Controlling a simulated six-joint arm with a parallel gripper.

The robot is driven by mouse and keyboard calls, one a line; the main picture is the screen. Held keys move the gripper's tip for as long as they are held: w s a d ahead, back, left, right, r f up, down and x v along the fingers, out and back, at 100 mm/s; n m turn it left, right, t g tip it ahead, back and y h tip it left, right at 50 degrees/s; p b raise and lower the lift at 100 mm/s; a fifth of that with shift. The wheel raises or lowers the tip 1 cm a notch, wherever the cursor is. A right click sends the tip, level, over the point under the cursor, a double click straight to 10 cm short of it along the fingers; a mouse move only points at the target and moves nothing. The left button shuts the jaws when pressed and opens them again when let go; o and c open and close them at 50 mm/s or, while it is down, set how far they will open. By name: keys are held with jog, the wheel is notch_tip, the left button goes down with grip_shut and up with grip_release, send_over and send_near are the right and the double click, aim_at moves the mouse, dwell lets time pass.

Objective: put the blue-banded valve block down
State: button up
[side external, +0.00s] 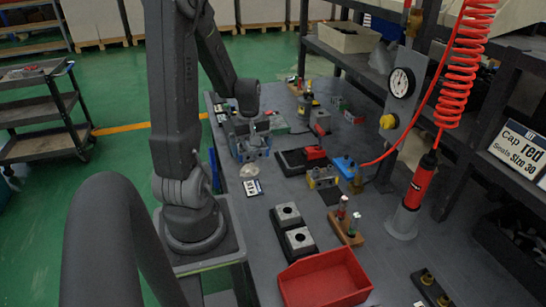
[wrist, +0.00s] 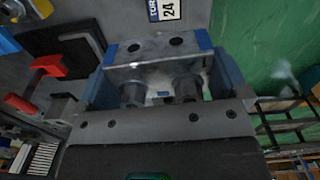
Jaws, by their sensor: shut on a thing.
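The blue-banded valve block (wrist: 152,46) is a grey metal block with blue at its ends and two dark holes in the face seen in the wrist view. My gripper (wrist: 162,84) is shut on it, with one finger along each side. In the side external view, my gripper (side external: 252,130) is at the bench's far left part, and the block (side external: 257,153) shows below it. I cannot tell whether the block touches the bench or is slightly above it. My gripper hides part of the block.
A small tag (side external: 253,187) lies nearer on the bench. A red clamp (side external: 314,152) on a dark plate and a yellow-banded block (side external: 322,178) stand to the right. Two grey blocks (side external: 288,214) on dark bases and a red tray (side external: 326,282) are nearer. A hanging red tool (side external: 422,180) is at right.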

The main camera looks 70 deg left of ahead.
jog(key=shift+w+a+r+m, duration=0.15)
jog(key=shift+a+r+m, duration=0.1)
jog(key=shift+a+m, duration=0.6)
jog(key=w+a+r+m, duration=0.1)
jog(key=w+a+m, duration=0.35)
jog(key=m, duration=1.25)
send_over(292, 161)
notch_tip(292, 161, down, 7)
jog(key=shift+w+r, duration=0.1)
jog(key=shift+w, duration=0.05)
jog(key=shift+a+f, duration=0.1)
jog(key=shift+f, duration=1.9)
jog(key=shift+f, duration=0.2)
